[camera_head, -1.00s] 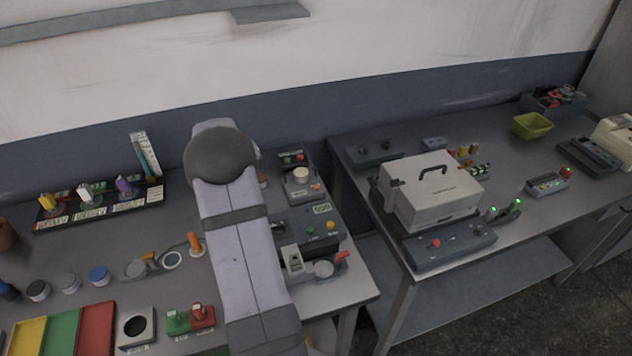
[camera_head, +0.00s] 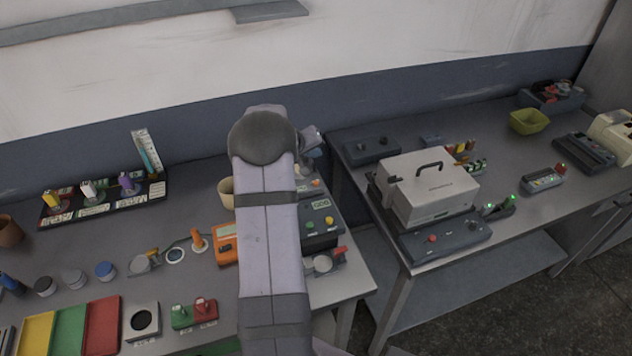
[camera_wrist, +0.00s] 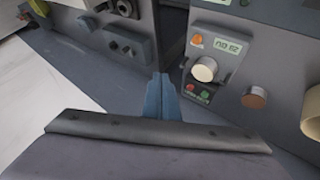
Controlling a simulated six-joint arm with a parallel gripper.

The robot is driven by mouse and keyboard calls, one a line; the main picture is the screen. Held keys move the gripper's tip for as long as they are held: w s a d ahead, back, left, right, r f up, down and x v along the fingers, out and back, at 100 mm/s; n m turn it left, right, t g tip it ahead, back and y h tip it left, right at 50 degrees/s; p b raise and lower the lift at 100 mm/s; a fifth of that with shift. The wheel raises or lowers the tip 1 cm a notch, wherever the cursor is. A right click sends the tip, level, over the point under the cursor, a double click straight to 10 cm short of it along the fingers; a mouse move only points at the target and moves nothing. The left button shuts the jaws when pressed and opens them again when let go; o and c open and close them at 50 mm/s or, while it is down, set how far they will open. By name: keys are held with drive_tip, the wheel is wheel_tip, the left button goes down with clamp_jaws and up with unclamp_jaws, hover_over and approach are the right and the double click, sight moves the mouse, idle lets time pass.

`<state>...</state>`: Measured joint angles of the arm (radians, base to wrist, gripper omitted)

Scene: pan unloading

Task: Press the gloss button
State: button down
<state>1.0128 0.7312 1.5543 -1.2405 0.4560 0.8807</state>
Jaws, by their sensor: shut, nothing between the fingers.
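My gripper (camera_wrist: 160,97) is shut and empty in the wrist view, its blue-grey fingertips close together. To its right is a dark grey panel (camera_wrist: 225,75) with a display, an orange lamp or button (camera_wrist: 196,40), a cream knob (camera_wrist: 204,69), and a red button (camera_wrist: 189,88) beside a green button (camera_wrist: 204,95). A copper-coloured round part (camera_wrist: 254,97) is further right. The fingertips appear apart from these controls. I cannot read which one is the gloss button.
A dark box with a green button (camera_head: 310,224) and a yellow button (camera_head: 329,220) stands right of my arm. An orange meter (camera_head: 226,245) and a beige cup (camera_head: 227,192) are left of it. A white case (camera_head: 430,190) stands on the right table.

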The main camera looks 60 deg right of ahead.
wheel_tip(320, 180, down, 8)
drive_tip(key=b, duration=0.4)
drive_tip(key=shift+r, duration=0.25)
drive_tip(key=shift+f+b, duration=0.65)
drive_tip(key=shift+b, duration=0.5)
drive_tip(key=shift+f+b, duration=1)
drive_tip(key=shift+b, duration=0.65)
idle(2.0)
drive_tip(key=shift+r, duration=0.1)
idle(0.3)
drive_tip(key=shift+r+p, duration=0.45)
drive_tip(key=shift+r, duration=0.45)
drive_tip(key=shift+r+p, duration=1.5)
drive_tip(key=shift+r, duration=1)
